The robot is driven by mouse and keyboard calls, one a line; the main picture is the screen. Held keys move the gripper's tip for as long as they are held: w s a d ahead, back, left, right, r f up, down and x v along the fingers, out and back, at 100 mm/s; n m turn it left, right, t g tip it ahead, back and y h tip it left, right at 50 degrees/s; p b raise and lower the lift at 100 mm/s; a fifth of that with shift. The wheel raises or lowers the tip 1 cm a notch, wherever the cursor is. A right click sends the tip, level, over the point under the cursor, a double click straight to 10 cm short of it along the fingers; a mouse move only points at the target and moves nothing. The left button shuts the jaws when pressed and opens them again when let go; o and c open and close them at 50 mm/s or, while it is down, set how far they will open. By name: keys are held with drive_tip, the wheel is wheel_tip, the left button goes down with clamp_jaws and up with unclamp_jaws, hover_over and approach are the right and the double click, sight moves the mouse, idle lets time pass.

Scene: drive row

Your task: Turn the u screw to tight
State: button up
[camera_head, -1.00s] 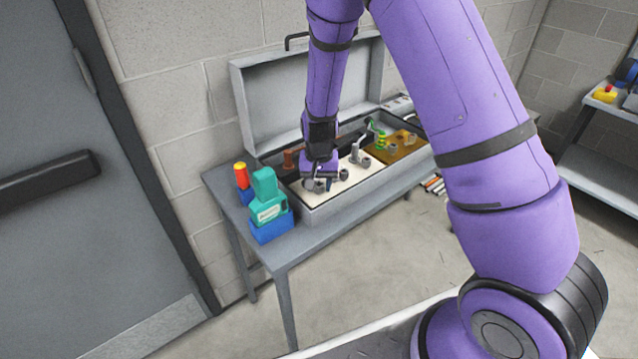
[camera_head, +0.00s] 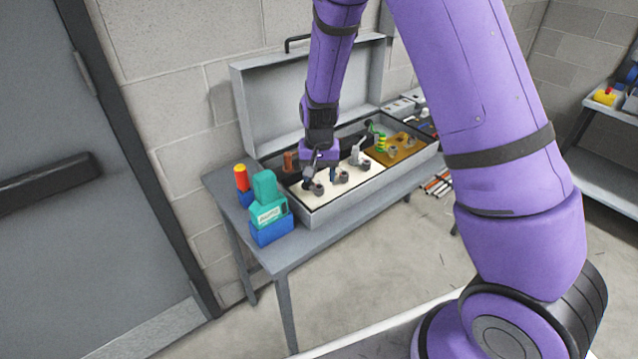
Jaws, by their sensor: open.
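An open grey case (camera_head: 330,211) stands on a grey table, its lid raised against the wall. Inside it, a cream panel (camera_head: 305,203) carries several small grey screw-like fittings, among them one at the left (camera_head: 318,189) and one further right (camera_head: 341,177). I cannot tell which of them is the u screw, as any markings are too small to read. My gripper (camera_head: 321,180) is open, pointing down over the left part of the cream panel, close behind the fittings. The fingers are small and dark, and I cannot tell whether they touch anything.
A brown panel (camera_head: 402,150) with a green coil (camera_head: 381,143) fills the case's right part. A shelf (camera_head: 600,180) stands far right.

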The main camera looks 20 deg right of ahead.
wheel_tip(320, 180, up, 7)
drive_tip(key=shift+f, duration=0.2)
drive_tip(key=shift+r, duration=0.1)
idle(0.4)
wheel_tip(320, 180, up, 10)
drive_tip(key=n+t, duration=0.1)
hover_over(319, 189)
drive_tip(key=s+d, duration=0.2)
drive_tip(key=s, duration=0.3)
drive_tip(key=s+d+r+n+t+y, duration=0.1)
drive_tip(key=s+d+r, duration=0.1)
drive_tip(key=s+r, duration=0.6)
drive_tip(key=s+d+r+n+t, duration=0.1)
drive_tip(key=s+r, duration=0.3)
drive_tip(key=s, duration=0.4)
drive_tip(key=s+d+r+n+t+h, duration=0.1)
drive_tip(key=s+r, duration=0.3)
drive_tip(key=s, duration=0.5)
drive_tip(key=shift+d+t, duration=0.6)
drive_tip(key=shift+d, duration=0.05)
